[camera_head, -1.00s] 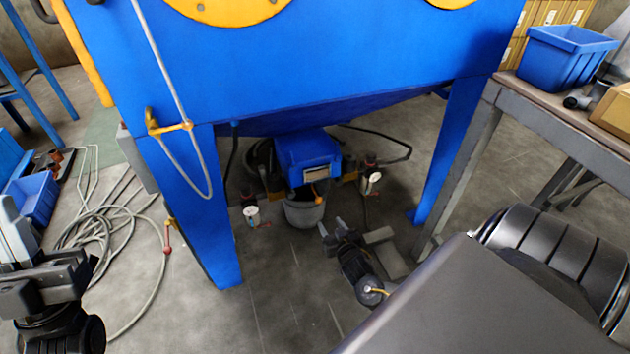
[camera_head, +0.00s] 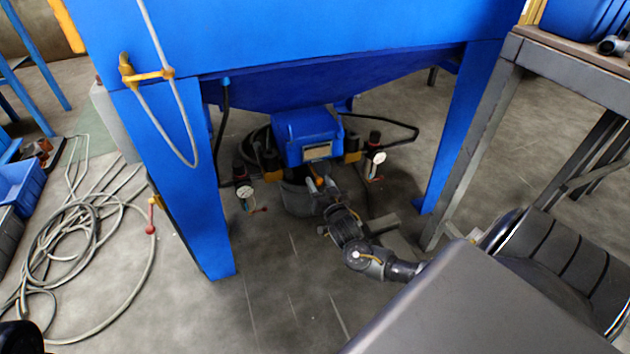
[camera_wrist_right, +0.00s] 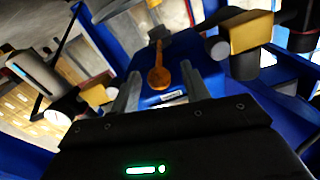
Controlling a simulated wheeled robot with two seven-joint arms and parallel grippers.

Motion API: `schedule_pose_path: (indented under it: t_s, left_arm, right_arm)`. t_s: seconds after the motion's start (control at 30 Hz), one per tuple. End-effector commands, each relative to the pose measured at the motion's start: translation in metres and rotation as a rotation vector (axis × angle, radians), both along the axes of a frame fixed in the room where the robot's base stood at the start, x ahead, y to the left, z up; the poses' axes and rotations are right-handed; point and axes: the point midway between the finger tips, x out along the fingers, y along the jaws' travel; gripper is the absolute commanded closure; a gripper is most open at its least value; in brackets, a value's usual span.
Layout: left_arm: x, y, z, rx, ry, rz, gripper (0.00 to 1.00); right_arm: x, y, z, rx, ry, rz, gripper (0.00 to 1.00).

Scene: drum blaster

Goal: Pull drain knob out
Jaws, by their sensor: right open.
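The drain knob is a small orange piece under the blue drain box (camera_head: 307,138) beneath the cabinet. In the right wrist view the knob (camera_wrist_right: 159,76) hangs between the two open fingers, a little beyond their tips; I see no contact. In the head view the knob (camera_head: 319,183) shows small at the tips of my right gripper (camera_head: 321,189), which reaches in low from the right and partly covers the grey bucket (camera_head: 294,198). My right gripper (camera_wrist_right: 158,88) is open and empty. Only a dark bit of my left arm shows at the bottom left corner.
Pressure gauges stand left (camera_head: 245,192) and right (camera_head: 379,158) of the box. Blue cabinet legs (camera_head: 185,190) flank the space. A grey workbench (camera_head: 575,70) is at right. A coiled hose (camera_head: 75,235) lies on the floor at left.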

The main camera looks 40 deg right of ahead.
Motion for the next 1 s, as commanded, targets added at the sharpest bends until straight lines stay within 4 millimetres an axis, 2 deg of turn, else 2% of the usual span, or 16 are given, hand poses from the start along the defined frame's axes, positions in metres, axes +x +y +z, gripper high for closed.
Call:
schedule_pose_path:
  t_s: [0.1, 0.3, 0.67, 1.0]
  left_arm:
    - [-0.002, 0.0, -0.001, -0.016, -0.014, -0.004, 1.0]
    - [-0.003, 0.0, 0.005, -0.03, -0.024, -0.008, 1.0]
    - [-0.004, 0.0, 0.008, -0.032, -0.025, -0.009, 1.0]
    - [-0.004, 0.0, 0.008, -0.033, -0.026, -0.009, 1.0]
  right_arm:
    - [0.019, -0.008, -0.003, -0.003, -0.003, -0.002, 0.54]
    - [0.036, -0.013, -0.001, -0.001, 0.0, -0.001, 0.54]
    - [0.04, -0.015, 0.0, -0.001, 0.001, -0.001, 0.55]
    - [0.04, -0.014, 0.0, -0.001, 0.001, 0.0, 1.0]
